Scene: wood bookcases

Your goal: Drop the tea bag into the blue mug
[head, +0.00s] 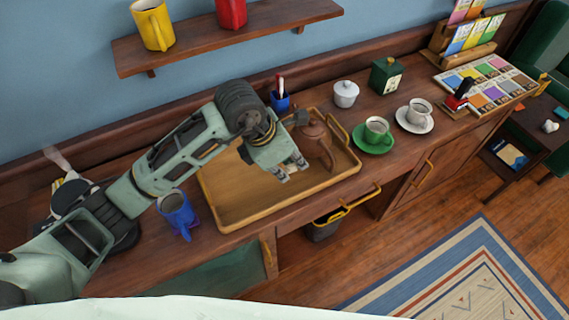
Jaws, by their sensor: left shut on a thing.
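The blue mug (176,209) stands upright on a small purple coaster on the wooden counter, left of the tray. Its handle faces the front. My left gripper (291,172) reaches over the wooden tray, to the right of the mug and apart from it, pointing down. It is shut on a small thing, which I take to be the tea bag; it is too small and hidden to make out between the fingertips. My right gripper is not in view.
A brown teapot (316,143) stands in the tray (228,222), close to my left gripper. A green cup (376,130), a white cup (419,111), a white jar (345,93) and a colourful sectioned box (487,82) stand to the right. A shelf (190,47) hangs above.

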